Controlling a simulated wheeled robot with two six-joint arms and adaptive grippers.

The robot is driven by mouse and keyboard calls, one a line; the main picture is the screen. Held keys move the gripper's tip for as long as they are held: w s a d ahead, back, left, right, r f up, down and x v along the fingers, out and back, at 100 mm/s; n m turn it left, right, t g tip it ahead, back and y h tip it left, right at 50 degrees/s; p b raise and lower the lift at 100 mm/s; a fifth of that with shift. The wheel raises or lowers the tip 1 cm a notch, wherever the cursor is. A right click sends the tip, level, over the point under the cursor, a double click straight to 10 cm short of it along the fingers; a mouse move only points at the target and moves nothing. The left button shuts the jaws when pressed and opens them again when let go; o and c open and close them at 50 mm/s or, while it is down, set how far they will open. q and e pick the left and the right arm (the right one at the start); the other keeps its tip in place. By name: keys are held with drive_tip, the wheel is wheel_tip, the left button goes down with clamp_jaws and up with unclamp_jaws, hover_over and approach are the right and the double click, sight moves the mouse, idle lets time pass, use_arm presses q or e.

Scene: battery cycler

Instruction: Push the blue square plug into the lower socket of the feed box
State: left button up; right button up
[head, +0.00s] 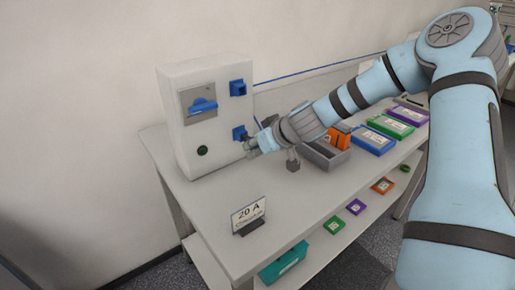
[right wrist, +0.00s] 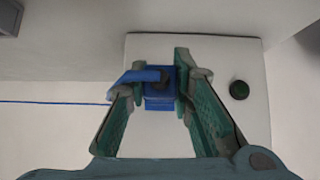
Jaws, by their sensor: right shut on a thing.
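The white feed box (head: 183,139) stands at the left end of the bench. Its blue upper socket (head: 237,88) is in plain view, and the blue lower socket (head: 238,132) is partly covered by my right gripper (head: 251,146). In the right wrist view, my right gripper (right wrist: 160,88) is shut on the blue square plug (right wrist: 157,71), which has a blue arm sticking out to the left. The plug lines up with the lower socket, right in front of the box face. How far in it sits cannot be told. My left gripper is not in view.
The box also carries a blue rotary switch (head: 200,106) and a dark green button (head: 202,150). A "20 A" sign (head: 249,213) stands at the bench's front. A grey bin (head: 322,154) and several coloured cases lie to the right. A blue cable (head: 300,74) runs along the wall.

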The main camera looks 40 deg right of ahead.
drive_tip(key=shift+w+b, duration=0.3)
drive_tip(key=shift+w, duration=0.2)
idle(0.5)
idle(0.4)
drive_tip(key=shift+w+b, duration=0.45)
drive_tip(key=shift+w, duration=0.35)
idle(0.5)
drive_tip(key=o, duration=0.9)
drive_tip(key=shift+o, duration=0.2)
drive_tip(key=shift+s+r, duration=0.15)
drive_tip(key=shift+r, duration=0.05)
drive_tip(key=v, duration=1.1)
drive_tip(key=shift+s, duration=0.25)
